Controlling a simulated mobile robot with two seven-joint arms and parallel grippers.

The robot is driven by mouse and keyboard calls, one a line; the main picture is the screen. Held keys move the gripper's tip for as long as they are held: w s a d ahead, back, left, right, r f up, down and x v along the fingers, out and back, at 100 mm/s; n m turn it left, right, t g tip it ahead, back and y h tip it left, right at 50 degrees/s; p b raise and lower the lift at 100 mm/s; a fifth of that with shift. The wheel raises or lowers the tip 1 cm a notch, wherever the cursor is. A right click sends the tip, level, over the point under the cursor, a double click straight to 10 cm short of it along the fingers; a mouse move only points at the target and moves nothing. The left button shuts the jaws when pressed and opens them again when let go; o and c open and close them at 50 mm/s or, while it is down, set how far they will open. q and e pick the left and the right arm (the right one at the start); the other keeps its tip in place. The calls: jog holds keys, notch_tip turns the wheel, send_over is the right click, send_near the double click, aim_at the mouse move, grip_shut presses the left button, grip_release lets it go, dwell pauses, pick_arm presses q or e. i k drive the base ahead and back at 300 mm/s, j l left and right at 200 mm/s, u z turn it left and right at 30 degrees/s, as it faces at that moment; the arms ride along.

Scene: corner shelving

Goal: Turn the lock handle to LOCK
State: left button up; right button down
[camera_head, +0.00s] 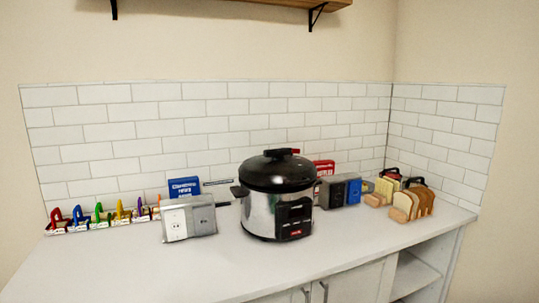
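A pressure cooker (262,212) with a steel body and a dark front panel stands upright near the middle of the white counter. Its black domed lid (276,174) sits on top. Any LOCK marking is too small to read, so I cannot tell the handle's setting. Neither of my grippers is in view.
A grey outlet box (188,220) stands left of the cooker. Coloured items (100,217) line the far left. A grey and blue appliance (340,191) and bread slices in a rack (411,204) are right. The front counter (190,272) is clear; a shelf (290,3) hangs above.

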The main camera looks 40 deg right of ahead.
aim_at(277, 154)
jog(key=z, duration=1.2)
jog(key=j+z, duration=0.3)
jog(key=k+j+z, duration=0.15)
jog(key=j+z, duration=0.15)
jog(key=j, duration=0.15)
jog(key=k+j+z, duration=0.15)
jog(key=j+z, duration=0.15)
